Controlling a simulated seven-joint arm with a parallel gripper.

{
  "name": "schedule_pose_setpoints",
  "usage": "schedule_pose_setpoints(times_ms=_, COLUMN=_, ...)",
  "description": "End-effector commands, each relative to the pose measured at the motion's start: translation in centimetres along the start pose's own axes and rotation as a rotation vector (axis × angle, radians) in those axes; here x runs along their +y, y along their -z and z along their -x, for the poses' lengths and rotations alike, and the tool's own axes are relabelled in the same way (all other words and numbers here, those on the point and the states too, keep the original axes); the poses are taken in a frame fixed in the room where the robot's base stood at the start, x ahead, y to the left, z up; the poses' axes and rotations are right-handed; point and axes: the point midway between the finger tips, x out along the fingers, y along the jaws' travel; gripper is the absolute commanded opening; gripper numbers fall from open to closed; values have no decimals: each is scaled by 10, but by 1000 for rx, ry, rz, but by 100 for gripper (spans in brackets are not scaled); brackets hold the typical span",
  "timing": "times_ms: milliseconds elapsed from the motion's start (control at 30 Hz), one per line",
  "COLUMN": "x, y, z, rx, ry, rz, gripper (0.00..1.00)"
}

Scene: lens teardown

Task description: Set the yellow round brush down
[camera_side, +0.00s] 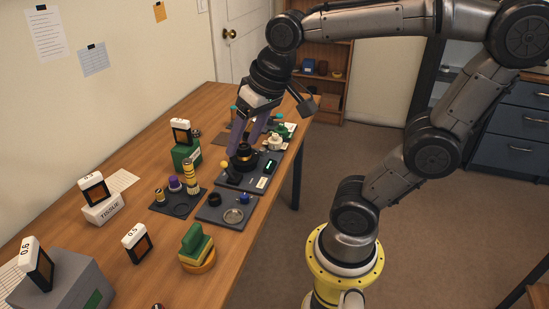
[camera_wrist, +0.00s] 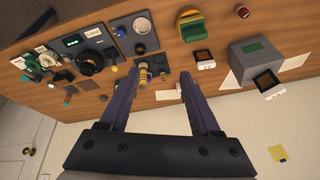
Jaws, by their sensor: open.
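A small yellow round-headed piece (camera_side: 225,166), which may be the yellow round brush, stands at the left edge of the dark lens mat, close to the black lens (camera_side: 243,163). In the wrist view a yellow spot (camera_wrist: 113,68) shows beside the lens (camera_wrist: 89,63); its shape is too small to make out. My gripper (camera_side: 245,148) is over the lens area with its purple fingers spread. In the wrist view the gripper (camera_wrist: 158,74) is open, with nothing held between its fingers. A yellow banded cylinder (camera_wrist: 145,73) appears beyond the left fingertip, on the small-parts tray.
A dark tray (camera_side: 166,206) holds the yellow banded cylinder (camera_side: 190,176) and a purple-topped one (camera_side: 175,184). The tray in front (camera_side: 212,214) holds a metal dish (camera_side: 233,215) and a blue part. A green box (camera_side: 186,155) and tissue box (camera_side: 104,210) stand left.

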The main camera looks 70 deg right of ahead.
Motion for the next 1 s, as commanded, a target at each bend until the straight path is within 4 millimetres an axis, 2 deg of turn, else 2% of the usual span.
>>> schedule_pose_setpoints(times_ms=33, x=2, y=-19, z=3, rx=27, ry=14, rz=79, gripper=64)
schedule_pose_setpoints(times_ms=100, x=6, y=-38, z=4, rx=56, ry=25, rz=175, gripper=64)
schedule_pose_setpoints(times_ms=200, x=9, y=-58, z=2, rx=84, ry=35, rz=275, gripper=64)
schedule_pose_setpoints(times_ms=300, x=11, y=-67, z=0, rx=101, ry=39, rz=329, gripper=64)
schedule_pose_setpoints(times_ms=1000, x=12, y=-70, z=-1, rx=103, ry=39, rz=345, gripper=64)
